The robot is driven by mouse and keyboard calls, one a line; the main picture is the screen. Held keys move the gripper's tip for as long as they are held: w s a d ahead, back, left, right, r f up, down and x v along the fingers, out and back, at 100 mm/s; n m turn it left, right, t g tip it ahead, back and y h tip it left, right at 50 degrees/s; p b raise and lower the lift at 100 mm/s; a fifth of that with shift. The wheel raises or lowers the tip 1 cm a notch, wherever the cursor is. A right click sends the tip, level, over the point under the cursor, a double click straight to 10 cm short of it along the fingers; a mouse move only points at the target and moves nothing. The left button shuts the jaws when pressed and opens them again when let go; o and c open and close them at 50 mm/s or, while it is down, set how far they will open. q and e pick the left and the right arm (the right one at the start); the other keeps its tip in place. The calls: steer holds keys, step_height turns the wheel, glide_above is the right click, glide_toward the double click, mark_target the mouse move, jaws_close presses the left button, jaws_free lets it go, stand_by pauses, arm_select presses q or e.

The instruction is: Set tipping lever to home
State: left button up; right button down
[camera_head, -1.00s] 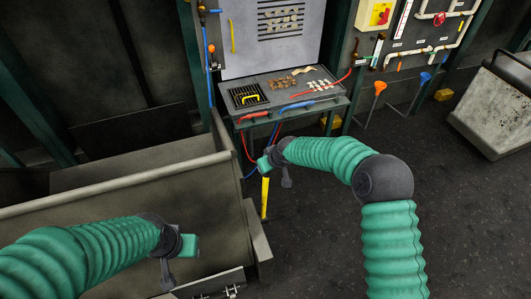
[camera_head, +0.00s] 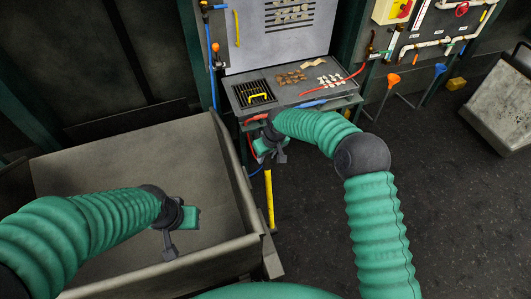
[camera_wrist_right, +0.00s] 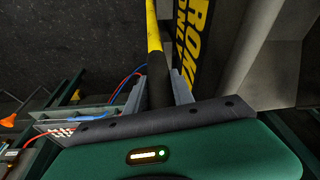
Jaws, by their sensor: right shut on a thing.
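The tipping lever (camera_head: 269,203) is a yellow bar standing nearly upright beside the right wall of a large grey bin. My right gripper (camera_head: 268,148) is at its top end. In the right wrist view, the fingers of my right gripper (camera_wrist_right: 158,88) are shut around the lever's black grip, and the yellow shaft (camera_wrist_right: 153,32) runs on beyond them. The lever's lower end is hard to make out. My left gripper (camera_head: 172,235) is over the bin, apart from the lever; I cannot tell whether it is open.
The grey bin (camera_head: 95,150) fills the left side. A work table (camera_head: 290,95) with a grill and tools stands just behind the lever. Pipes and valves (camera_head: 430,45) are on the back right wall. A grey container (camera_head: 502,108) stands far right.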

steer(key=shift+w+r, duration=0.1)
steer(key=shift+w, duration=0.05)
steer(key=c, duration=1.5)
jaws_free()
steer(key=shift+o, duration=1.2)
steer(key=shift+w, duration=0.1)
steer(key=shift+o, duration=0.8)
steer(key=shift+w+a+f, duration=0.1)
steer(key=shift+w+f, duration=0.05)
steer(key=shift+f, duration=0.05)
steer(key=shift+r, duration=0.3)
steer(key=b+v, duration=0.4)
steer(key=v, duration=1.2)
